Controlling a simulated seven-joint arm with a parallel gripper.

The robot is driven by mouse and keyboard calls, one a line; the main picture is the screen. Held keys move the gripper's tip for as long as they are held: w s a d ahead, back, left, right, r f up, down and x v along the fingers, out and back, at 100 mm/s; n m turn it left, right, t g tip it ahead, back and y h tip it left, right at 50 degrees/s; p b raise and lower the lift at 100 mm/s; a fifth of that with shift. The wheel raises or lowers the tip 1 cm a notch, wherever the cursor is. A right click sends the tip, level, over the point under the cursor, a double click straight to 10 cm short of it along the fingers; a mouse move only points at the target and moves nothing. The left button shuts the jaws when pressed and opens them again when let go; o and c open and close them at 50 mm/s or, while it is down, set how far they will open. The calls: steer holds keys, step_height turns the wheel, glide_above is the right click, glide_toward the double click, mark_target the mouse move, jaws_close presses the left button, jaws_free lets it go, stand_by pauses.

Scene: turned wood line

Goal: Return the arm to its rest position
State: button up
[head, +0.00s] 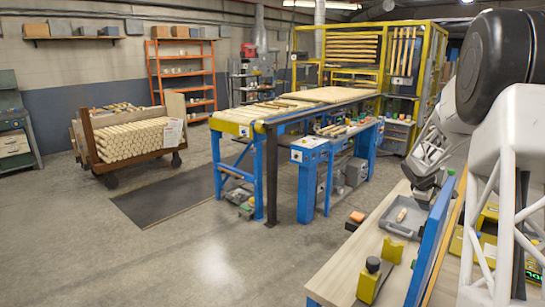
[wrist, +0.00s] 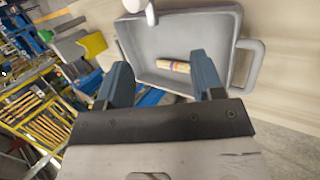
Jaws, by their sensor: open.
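My gripper (head: 428,186) hangs over the bench at the right of the head view, close above a grey tray (head: 424,222). In the wrist view my gripper (wrist: 160,62) has its two blue-grey fingers wide apart, with nothing between them. The tray (wrist: 225,50) lies beyond the fingertips in that view, with a handle at its right end. A small turned wood piece (wrist: 174,65) with a dark band lies inside the tray. The wood piece (head: 401,215) also shows in the head view. My arm comes in from the right edge.
Yellow blocks (head: 395,252) stand on the light wooden bench (head: 345,268) near the tray. A blue upright panel (head: 432,240) stands along the bench, close to my arm. A conveyor (head: 250,115) and yellow-framed rack (head: 433,60) stand behind. A cart of spindles (head: 130,138) is at left.

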steer(key=s+a+r+m+y, duration=0.15)
steer(key=s+a+r, duration=0.25)
steer(key=s+a, duration=0.4)
steer(key=s+a+r+m, duration=0.25)
steer(key=s+a, duration=0.35)
steer(key=a, duration=0.5)
steer(key=s+a+r+m+y, duration=0.1)
steer(key=s+a+r, duration=0.45)
steer(key=a, duration=0.35)
steer(key=s+a+f+m+y, duration=0.1)
steer(key=s+a, duration=0.4)
steer(key=s, duration=0.5)
steer(key=s+a+f+m+y, duration=0.1)
steer(key=s+a, duration=0.5)
steer(key=s, duration=0.4)
steer(key=s+a+f+m+y, duration=0.1)
steer(key=s+a, duration=0.5)
steer(key=s, duration=0.4)
steer(key=shift+s+y, duration=0.25)
steer(key=shift+y, duration=0.1)
